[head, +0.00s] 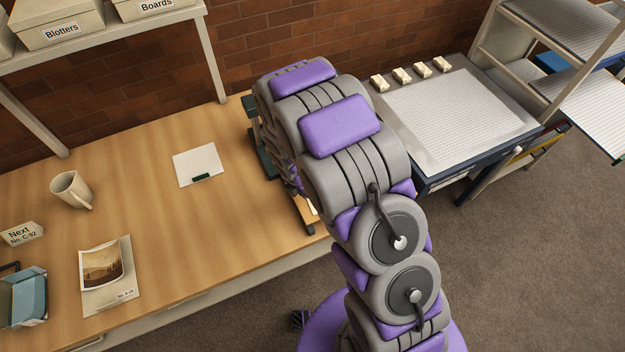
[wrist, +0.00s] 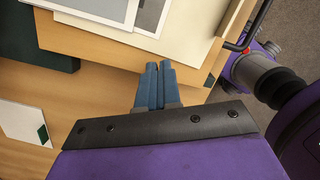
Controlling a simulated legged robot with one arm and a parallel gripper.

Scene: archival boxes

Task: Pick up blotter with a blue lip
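No blotter with a blue lip can be made out clearly in either view. A white sheet (head: 197,165) with a dark green tab lies flat on the wooden table; a similar green-tabbed sheet (wrist: 22,123) shows at the left of the wrist view. In the wrist view my gripper (wrist: 158,66) points its two blue fingers at the edge of a stack of cream sheets (wrist: 190,28). The fingers are side by side, nearly touching, with nothing visible between them. In the head view my arm hides the gripper and the table's right end.
A mug (head: 72,190), a mounted photo (head: 104,268), a "Next" sign (head: 22,234) and a blue container (head: 25,295) stand on the table's left. A shelf holds a "Blotters" box (head: 62,24). At right are a perforated-top table (head: 455,115) and a screen rack (head: 510,55).

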